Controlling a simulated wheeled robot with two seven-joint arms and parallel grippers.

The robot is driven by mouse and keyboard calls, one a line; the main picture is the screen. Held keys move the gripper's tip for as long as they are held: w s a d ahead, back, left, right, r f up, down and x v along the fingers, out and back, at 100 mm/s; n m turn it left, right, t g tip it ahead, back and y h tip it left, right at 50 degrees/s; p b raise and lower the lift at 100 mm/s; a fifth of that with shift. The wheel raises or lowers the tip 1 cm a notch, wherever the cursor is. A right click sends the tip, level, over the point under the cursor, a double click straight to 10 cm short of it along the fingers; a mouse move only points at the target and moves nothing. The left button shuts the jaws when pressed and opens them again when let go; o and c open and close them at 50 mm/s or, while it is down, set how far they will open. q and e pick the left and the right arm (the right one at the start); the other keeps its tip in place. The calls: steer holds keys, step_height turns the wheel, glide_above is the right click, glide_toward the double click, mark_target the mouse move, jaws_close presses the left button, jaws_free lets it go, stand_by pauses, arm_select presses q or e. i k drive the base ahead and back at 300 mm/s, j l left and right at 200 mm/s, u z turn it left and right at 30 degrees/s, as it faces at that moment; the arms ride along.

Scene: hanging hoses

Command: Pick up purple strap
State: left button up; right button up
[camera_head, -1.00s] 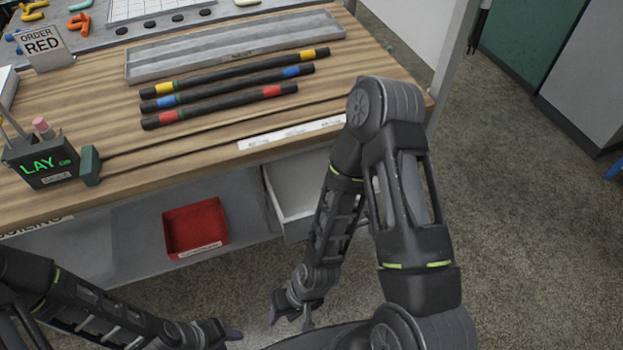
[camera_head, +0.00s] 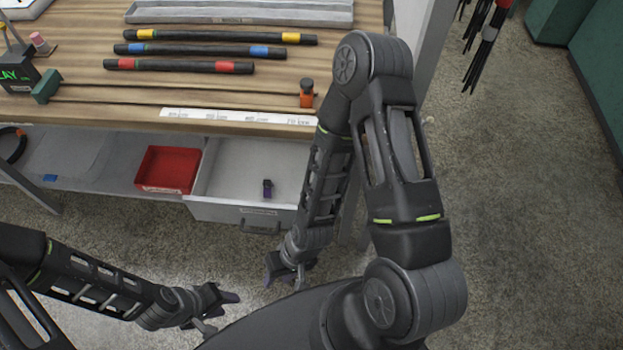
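A small rolled strap (camera_head: 267,188), dark with a purple part, lies in the open white drawer (camera_head: 225,170) under the workbench, right of the drawer's middle. My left gripper (camera_head: 224,312) is low in the picture, in front of the drawer and apart from it, open and empty. My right gripper (camera_head: 285,280) is below the drawer's front in the picture, near its right side, also open and empty. Neither gripper touches the strap.
A red bin (camera_head: 168,169) stands left of the drawer. The wooden bench top (camera_head: 75,75) above holds several black hoses with coloured bands, a long grey tray (camera_head: 240,11) and an orange-and-black tool (camera_head: 307,93). Dark hoses (camera_head: 487,45) hang at the upper right. The floor at right is clear.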

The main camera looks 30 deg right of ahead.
mark_target(267, 184)
steer(key=k+l, duration=0.15)
steer(key=l, duration=0.25)
steer(key=k+l, duration=0.1)
steer(key=l, duration=0.25)
steer(key=k+l, duration=0.15)
steer(key=l, duration=0.25)
steer(key=k+l, duration=0.1)
steer(key=l, duration=0.25)
steer(key=k+l, duration=0.15)
steer(key=l, duration=0.25)
